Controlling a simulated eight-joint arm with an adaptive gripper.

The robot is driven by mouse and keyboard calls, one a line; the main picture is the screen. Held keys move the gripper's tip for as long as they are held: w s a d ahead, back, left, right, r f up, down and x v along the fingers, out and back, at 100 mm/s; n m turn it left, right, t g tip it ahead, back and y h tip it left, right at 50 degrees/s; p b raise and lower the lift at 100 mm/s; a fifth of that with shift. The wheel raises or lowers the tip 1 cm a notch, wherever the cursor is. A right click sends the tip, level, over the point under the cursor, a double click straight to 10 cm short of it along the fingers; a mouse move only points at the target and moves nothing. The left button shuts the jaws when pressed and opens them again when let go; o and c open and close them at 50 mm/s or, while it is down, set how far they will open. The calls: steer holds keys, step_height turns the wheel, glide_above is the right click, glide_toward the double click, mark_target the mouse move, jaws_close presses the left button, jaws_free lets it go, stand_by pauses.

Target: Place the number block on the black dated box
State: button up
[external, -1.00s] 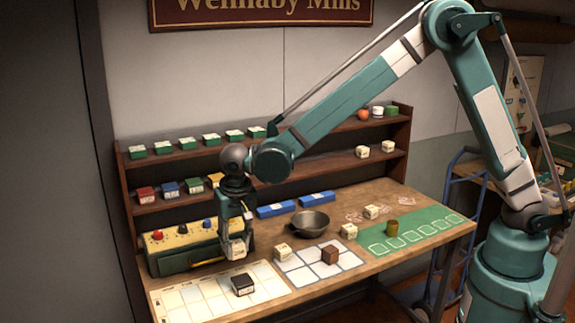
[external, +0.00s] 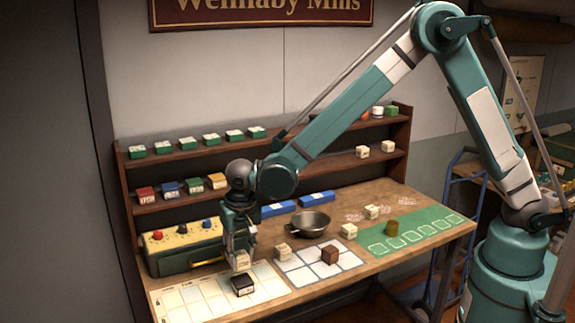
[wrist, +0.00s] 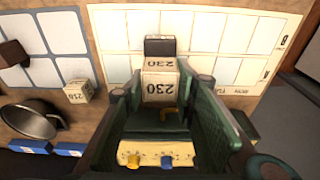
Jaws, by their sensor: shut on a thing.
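My gripper (external: 240,258) is shut on a cream number block (wrist: 159,86), which reads 230 in the wrist view. In the external view the block shows small between the fingertips. The black dated box (external: 243,285) lies on the white calendar-like grid sheet at the table's front left. The held block is close above and behind the black box in the external view. Whether they touch cannot be told.
A cream block (external: 282,252) and a brown block (external: 330,254) sit on or by the blue-white grid to the right. A metal bowl (external: 310,223) stands behind them. The green control box (external: 185,247) with coloured knobs stands behind the sheet.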

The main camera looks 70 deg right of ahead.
mark_target(241, 269)
steer(key=shift+f, duration=0.7)
steer(key=shift+f, duration=0.15)
steer(key=shift+f, duration=1.75)
steer(key=shift+f, duration=0.2)
steer(key=o, duration=0.9)
steer(key=shift+r, duration=0.3)
steer(key=shift+s+a+r, duration=0.2)
steer(key=shift+r, duration=1.75)
steer(key=shift+s+a+r, duration=0.25)
steer(key=shift+r, duration=1.75)
steer(key=shift+s+a+r, duration=0.2)
steer(key=shift+r, duration=1.75)
